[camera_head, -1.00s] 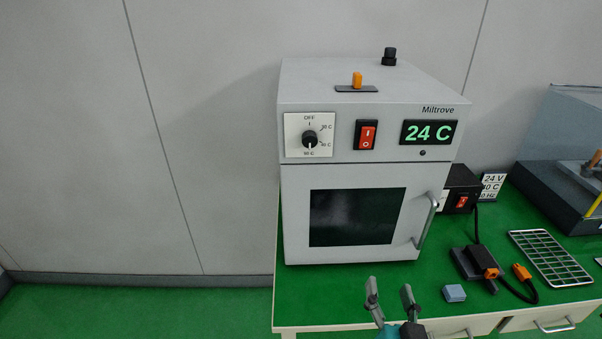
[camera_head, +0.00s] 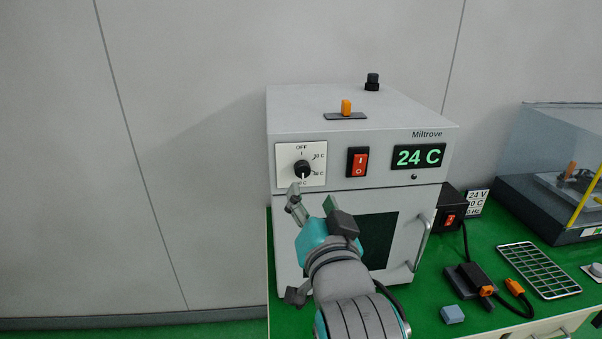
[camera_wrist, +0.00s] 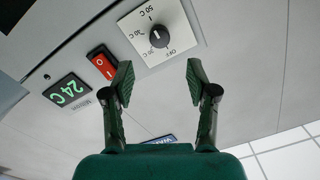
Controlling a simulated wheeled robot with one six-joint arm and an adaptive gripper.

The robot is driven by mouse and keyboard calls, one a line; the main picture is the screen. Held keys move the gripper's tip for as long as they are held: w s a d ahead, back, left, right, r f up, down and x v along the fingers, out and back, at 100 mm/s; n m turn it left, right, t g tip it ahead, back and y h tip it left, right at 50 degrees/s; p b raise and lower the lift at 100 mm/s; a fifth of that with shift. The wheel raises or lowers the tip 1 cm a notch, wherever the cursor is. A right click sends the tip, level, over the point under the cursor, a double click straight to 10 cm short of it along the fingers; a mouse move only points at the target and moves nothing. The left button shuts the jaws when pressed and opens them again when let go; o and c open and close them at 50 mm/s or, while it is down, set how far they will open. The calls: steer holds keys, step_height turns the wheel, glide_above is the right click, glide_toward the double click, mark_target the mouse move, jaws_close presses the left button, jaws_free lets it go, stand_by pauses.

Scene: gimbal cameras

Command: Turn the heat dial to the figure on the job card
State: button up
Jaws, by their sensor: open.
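The heat dial (camera_head: 303,167) is a black round knob on a white plate (camera_head: 284,151) on the grey oven's front, upper left. Its labels run from OFF at the top, round the right side, to 50 C at the bottom. Its white pointer faces down, toward the 50 C mark. The dial also shows in the wrist view (camera_wrist: 159,38), upside down. My gripper (camera_head: 311,198) is open and empty, just below and in front of the dial; its fingers (camera_wrist: 159,78) stand apart from it.
A red rocker switch (camera_head: 357,162) and a green 24 C display (camera_head: 418,157) sit right of the dial. The oven door handle (camera_head: 424,240) sticks out below. A blue-grey block (camera_head: 452,314), orange connectors and a wire rack (camera_head: 538,270) lie on the green bench.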

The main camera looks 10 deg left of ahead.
mark_target(303, 172)
steer(key=x, duration=0.9)
steer(key=shift+w, duration=0.2)
jaws_close()
